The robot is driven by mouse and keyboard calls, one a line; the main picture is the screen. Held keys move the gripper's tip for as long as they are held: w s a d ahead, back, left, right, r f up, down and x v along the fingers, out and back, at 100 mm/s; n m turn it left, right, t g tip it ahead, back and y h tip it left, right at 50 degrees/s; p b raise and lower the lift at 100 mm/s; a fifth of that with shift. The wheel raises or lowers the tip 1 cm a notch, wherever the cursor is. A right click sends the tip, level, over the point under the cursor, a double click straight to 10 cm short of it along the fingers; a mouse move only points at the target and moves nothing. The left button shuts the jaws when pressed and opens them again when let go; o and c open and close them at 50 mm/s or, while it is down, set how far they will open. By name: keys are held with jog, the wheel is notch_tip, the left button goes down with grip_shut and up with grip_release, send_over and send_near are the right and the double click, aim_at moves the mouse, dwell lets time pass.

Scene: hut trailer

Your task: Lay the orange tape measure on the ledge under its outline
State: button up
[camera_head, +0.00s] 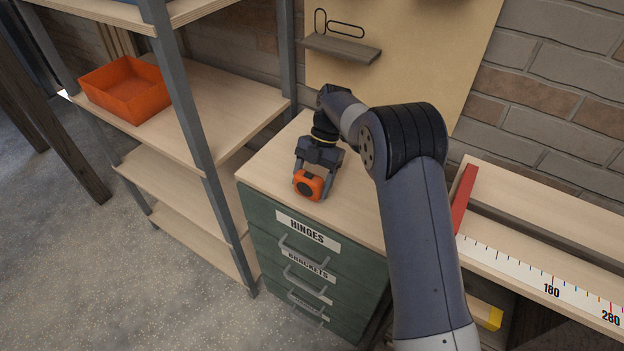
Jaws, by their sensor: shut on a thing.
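The orange tape measure (308,186) with a dark round face is at the front part of the green drawer cabinet's wooden top (269,166). My gripper (318,177) is shut on it, one finger on each side. I cannot tell whether the tape measure touches the top or is just above it. The grey ledge (340,48) is fixed to the tan wall board (410,60) behind the cabinet and looks bare. Above it two black outlines (340,26) are drawn, one upright and one lying flat. My arm hides part of the board and cabinet top.
A metal shelf unit (190,100) stands left of the cabinet and holds an orange bin (127,88). The drawer cabinet (300,262) has labelled drawers with handles. At the right is a bench with a ruler strip (540,284) and a red stop (464,198).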

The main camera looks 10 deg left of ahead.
jog(key=o, duration=1.2)
jog(key=shift+r, duration=0.1)
jog(key=v, duration=1.1)
jog(key=shift+w+d+r, duration=0.1)
jog(key=shift+w+r, duration=0.1)
jog(key=shift+r, duration=0.1)
jog(key=x, duration=1.2)
jog(key=shift+r, duration=1.3)
